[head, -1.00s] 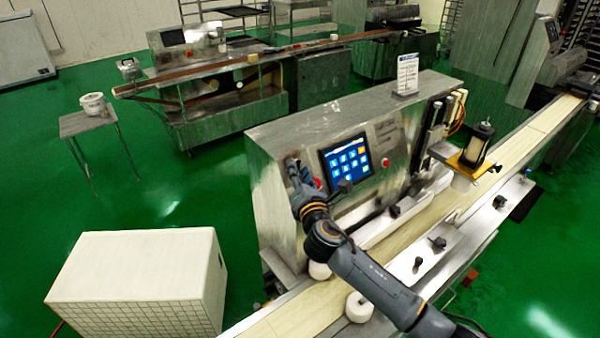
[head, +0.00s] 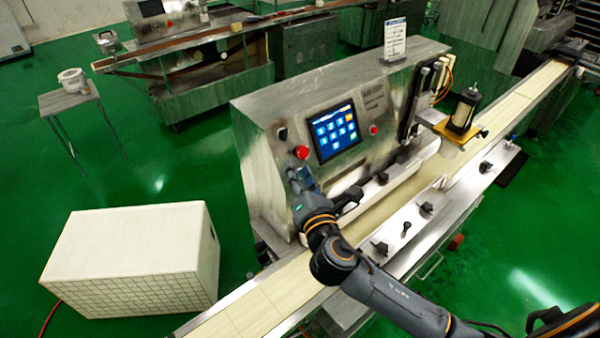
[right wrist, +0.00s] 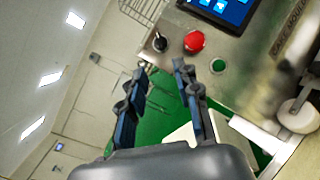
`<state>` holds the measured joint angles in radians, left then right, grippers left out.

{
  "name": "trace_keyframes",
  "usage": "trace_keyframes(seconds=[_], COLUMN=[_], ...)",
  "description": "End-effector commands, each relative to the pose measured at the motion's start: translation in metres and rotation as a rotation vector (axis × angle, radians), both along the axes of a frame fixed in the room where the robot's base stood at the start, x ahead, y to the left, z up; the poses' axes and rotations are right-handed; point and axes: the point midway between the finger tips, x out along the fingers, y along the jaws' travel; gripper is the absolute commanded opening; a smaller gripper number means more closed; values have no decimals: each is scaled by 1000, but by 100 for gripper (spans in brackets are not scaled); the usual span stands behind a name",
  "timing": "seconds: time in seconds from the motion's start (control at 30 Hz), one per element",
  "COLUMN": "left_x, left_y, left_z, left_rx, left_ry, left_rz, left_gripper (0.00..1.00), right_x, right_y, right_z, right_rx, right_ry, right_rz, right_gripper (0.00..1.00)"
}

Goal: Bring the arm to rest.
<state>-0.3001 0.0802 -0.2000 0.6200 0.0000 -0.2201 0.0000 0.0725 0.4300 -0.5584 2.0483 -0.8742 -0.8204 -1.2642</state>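My right arm comes in from the lower right of the head view, over the conveyor. Its gripper (head: 302,180) is in front of the machine's control panel, below the red button (head: 302,152). In the right wrist view the two fingers (right wrist: 160,72) stand apart with green floor showing between them, and nothing is held. The red button (right wrist: 194,41) and a dark knob (right wrist: 157,43) lie beyond the fingertips, apart from them. My left gripper is not in view.
The encrusting machine (head: 262,170) carries a blue touchscreen (head: 334,132). The conveyor belt (head: 245,312) runs diagonally below my right arm. A white box (head: 135,240) stands on the floor at left, and a small table (head: 68,98) behind it. Green floor is free between them.

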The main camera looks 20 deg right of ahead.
Motion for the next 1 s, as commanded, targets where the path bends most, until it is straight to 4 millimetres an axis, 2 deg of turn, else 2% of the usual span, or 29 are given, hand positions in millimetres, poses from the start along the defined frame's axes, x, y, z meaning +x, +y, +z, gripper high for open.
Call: trace_keyframes(seconds=[0.4, 0.47, 0.53, 0.57, 0.67, 0.7, 0.8, 1.0], left_x=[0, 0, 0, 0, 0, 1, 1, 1], left_y=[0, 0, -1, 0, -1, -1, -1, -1], left_z=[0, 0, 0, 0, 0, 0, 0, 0], left_rx=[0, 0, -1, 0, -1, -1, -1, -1], left_ry=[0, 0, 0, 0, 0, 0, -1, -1], left_rz=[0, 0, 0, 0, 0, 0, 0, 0], left_gripper=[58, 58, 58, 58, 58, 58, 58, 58], right_x=[0, -3, -12, -19, -56, -76, -124, -199], right_y=[0, -2, -9, -13, -29, -35, -42, -40], right_z=[0, -4, -16, -25, -66, -85, -121, -159], right_rx=[5, 44, 164, 247, 631, 801, 1149, 1559], right_ry=[2, 16, 60, 91, 226, 283, 393, 508], right_rz=[-1, -11, -48, -74, -227, -311, -520, -863], right_gripper=[32, 32, 32, 32, 32, 32, 32, 32])
